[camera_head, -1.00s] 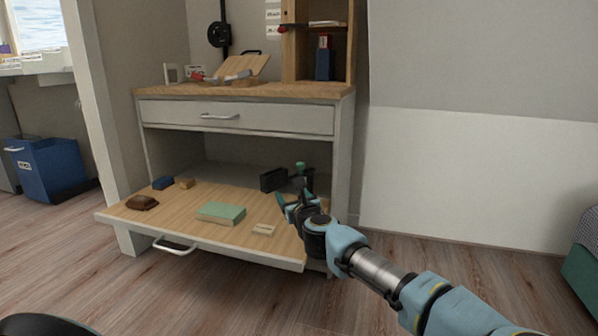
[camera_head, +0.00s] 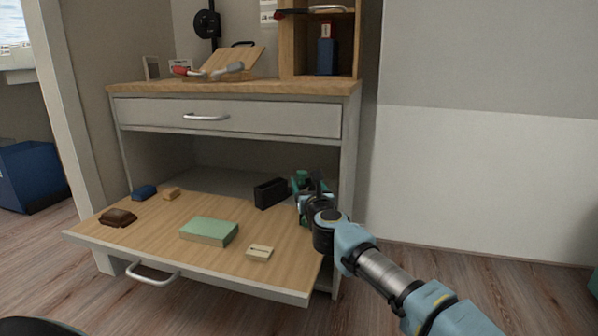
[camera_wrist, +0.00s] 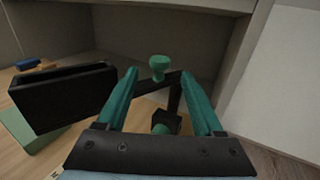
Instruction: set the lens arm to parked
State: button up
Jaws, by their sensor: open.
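In the wrist view, a slim black bar (camera_wrist: 150,86) with a green knob (camera_wrist: 159,64) on top appears to be the lens arm. It joins a dark upright post, with a black and green part (camera_wrist: 166,123) lower down. My gripper (camera_wrist: 160,75) is open, its two green fingers on either side of the knob and bar in this view. I cannot tell whether they touch. In the head view my gripper (camera_head: 309,186) is at the right rear of the fold-down board and hides most of the lens arm.
A black open box (camera_head: 270,193) stands just left of my gripper. The wooden board (camera_head: 170,233) also holds a green block (camera_head: 209,231), a small cream block (camera_head: 260,253), a brown item (camera_head: 118,217) and a blue item (camera_head: 144,192). The cabinet's side panel is close on the right.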

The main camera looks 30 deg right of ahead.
aim_at(300, 171)
jog(key=b+x, duration=0.3)
jog(key=x, duration=0.5)
jog(key=shift+w+d+f, duration=0.1)
jog(key=shift+w+f, duration=0.05)
jog(key=shift+w, duration=0.05)
jog(key=shift+w+d, duration=0.1)
jog(key=shift+w, duration=0.35)
grip_shut()
dwell(0.7)
